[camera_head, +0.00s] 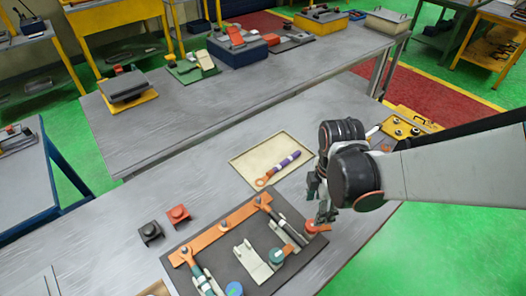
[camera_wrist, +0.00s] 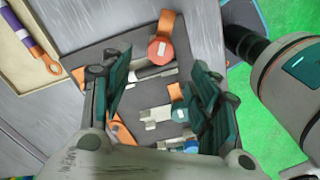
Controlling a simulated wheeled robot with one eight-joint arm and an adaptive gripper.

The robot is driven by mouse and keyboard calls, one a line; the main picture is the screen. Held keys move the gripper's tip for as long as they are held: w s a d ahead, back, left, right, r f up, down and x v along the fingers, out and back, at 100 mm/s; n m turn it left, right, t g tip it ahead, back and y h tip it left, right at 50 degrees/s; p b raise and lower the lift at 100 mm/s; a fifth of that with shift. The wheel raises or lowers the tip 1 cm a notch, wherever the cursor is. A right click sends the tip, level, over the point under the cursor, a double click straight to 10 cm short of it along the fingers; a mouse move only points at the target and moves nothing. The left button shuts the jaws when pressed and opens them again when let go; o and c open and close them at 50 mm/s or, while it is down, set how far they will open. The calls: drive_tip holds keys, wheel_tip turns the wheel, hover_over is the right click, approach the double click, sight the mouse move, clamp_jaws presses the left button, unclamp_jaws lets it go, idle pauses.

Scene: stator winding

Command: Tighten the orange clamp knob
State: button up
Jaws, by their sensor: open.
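The orange clamp knob (camera_head: 312,226) is at the right corner of a dark fixture plate (camera_head: 266,284) on the near table. In the wrist view the round orange-red knob (camera_wrist: 160,50) with a pale mark on top shows past the fingertips, between the two finger lines. My gripper (camera_head: 318,203) hangs just above and beside the knob. In the wrist view my gripper (camera_wrist: 160,75) is open, with its dark green finger pads wide apart and nothing between them. I cannot tell the exact height gap to the knob.
Teal knobs (camera_head: 276,256) and metal brackets (camera_head: 253,262) stand on the plate close by. An orange bar (camera_head: 215,235) runs along its back. A shallow tray (camera_head: 240,166) with an orange-ended tool (camera_head: 278,168) lies behind. Red and black blocks (camera_head: 178,213) sit at left.

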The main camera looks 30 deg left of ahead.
sight(312, 224)
drive_tip(key=f+b, duration=0.2)
drive_tip(key=f, duration=0.2)
drive_tip(key=f+b, duration=0.3)
drive_tip(key=f, duration=0.2)
drive_tip(key=shift+s+a, duration=0.2)
drive_tip(key=c, duration=1.1)
